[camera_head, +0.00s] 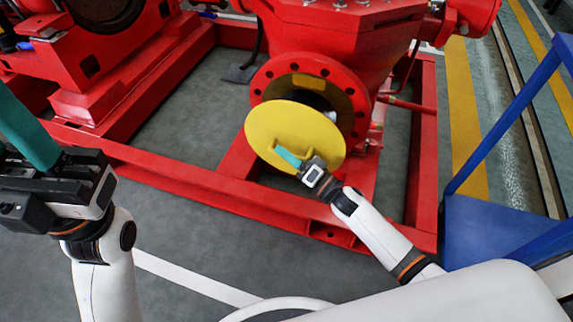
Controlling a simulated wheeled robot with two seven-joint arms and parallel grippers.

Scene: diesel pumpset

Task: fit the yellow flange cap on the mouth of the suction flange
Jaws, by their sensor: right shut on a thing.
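The yellow flange cap (270,128) is a round disc with a raised handle bar, held tilted in front of the red suction flange (349,84). My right gripper (291,158) is shut on the cap's handle. The cap covers the lower left of the flange, and the dark mouth (308,87) shows above the cap's upper edge. The cap sits low and left of the mouth's centre; I cannot tell whether it touches the flange. My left gripper (45,160) is at the left edge, away from the cap, with a teal part at its front; its jaw state is unclear.
A red base frame (200,178) runs across the floor below the pump body (330,35). A red engine block (60,50) stands at the upper left. A blue step frame (490,225) is close on the right. Grey floor (190,250) is open in front.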

